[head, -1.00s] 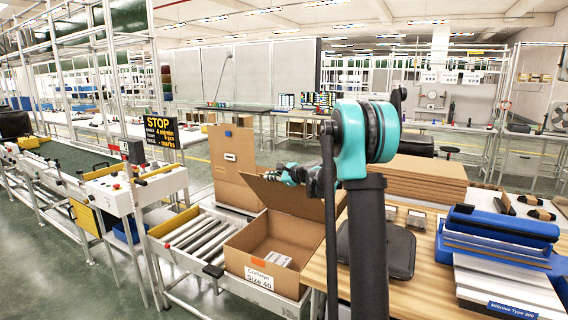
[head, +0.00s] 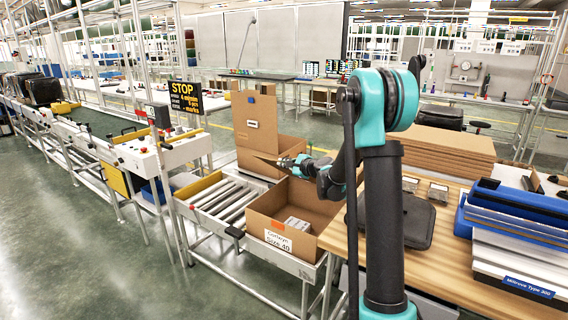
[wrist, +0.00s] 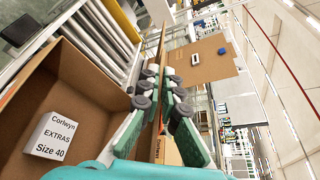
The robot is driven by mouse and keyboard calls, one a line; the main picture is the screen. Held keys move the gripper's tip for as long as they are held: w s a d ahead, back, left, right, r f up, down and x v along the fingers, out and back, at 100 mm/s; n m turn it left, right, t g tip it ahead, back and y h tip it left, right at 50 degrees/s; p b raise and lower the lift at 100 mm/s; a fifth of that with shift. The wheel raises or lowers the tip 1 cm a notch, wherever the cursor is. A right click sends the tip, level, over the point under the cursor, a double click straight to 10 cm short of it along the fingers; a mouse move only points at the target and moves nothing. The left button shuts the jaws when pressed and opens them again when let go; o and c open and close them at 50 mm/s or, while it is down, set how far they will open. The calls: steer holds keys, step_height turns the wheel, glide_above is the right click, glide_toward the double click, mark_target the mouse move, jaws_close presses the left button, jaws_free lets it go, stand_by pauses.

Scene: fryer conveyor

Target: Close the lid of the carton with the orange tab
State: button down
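The near carton (head: 321,222) stands open on the conveyor, with an orange tab (head: 277,225) on its front above a white "Corlwyn Size 40" label. Pale boxes (head: 297,224) lie inside; one (wrist: 52,137) shows in the wrist view. Its brown lid (head: 268,160) stands up at the far side and looks thin, nearly edge-on. My gripper (head: 292,162) is at this lid, above the carton. In the wrist view, the green fingers of my gripper (wrist: 161,82) lie on either side of the lid's narrow edge. I cannot tell whether both press on it.
A second carton behind has its lid (head: 254,122) upright, with a blue tab (wrist: 222,51) in the wrist view. Rollers (head: 222,198) lie left of the near carton. A wooden table (head: 431,240) with stacked cardboard (head: 447,150) and a blue machine (head: 515,208) is at right.

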steer(key=c, duration=1.7)
jaws_free()
steer(key=shift+c, duration=0.2)
steer(key=v, duration=1.2)
